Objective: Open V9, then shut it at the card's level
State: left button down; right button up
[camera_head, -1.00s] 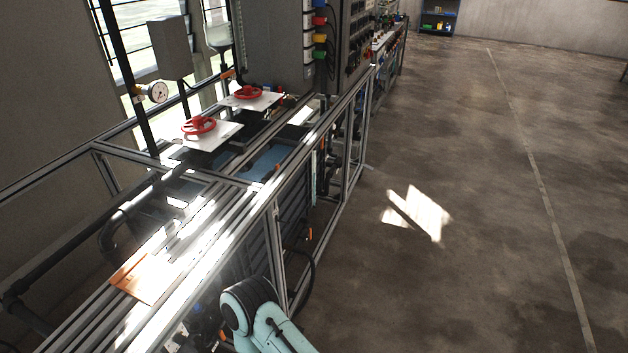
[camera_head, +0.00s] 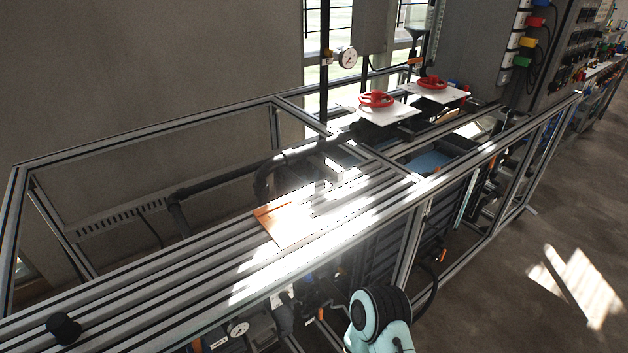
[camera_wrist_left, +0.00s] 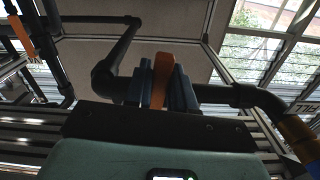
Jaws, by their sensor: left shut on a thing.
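In the left wrist view, my left gripper (camera_wrist_left: 163,88) is shut on an orange lever (camera_wrist_left: 162,75), held upright between its two dark fingers. A black pipe (camera_wrist_left: 225,95) runs behind it. In the head view only a teal part of my arm shows at the bottom, beside the frame; the gripper itself is not clear there. An orange-edged flat plate (camera_head: 284,222) lies on the slatted top; I cannot tell whether it is the card. My right gripper is not in view.
The metal frame (camera_head: 150,120) and slatted top (camera_head: 150,290) surround dark pipes. Two red handwheels (camera_head: 376,99) sit on white plates behind, near a round gauge (camera_head: 347,57). Another orange lever (camera_wrist_left: 35,38) shows at the upper left in the wrist view. Floor at right is clear.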

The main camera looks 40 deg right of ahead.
pick_arm(q)
jog(key=shift+d+n+b, duration=0.35)
jog(key=shift+d+n, duration=0.1)
jog(key=shift+n, duration=0.35)
jog(key=c, duration=0.9)
grip_release()
jog(key=shift+r, duration=0.1)
jog(key=shift+o, duration=0.2)
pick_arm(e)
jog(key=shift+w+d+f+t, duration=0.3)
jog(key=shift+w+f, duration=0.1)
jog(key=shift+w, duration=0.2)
pick_arm(q)
jog(key=shift+s+a, duration=0.1)
jog(key=shift+s, duration=0.05)
jog(key=s+p, duration=0.1)
jog(key=s, duration=0.5)
jog(key=shift+s, duration=0.4)
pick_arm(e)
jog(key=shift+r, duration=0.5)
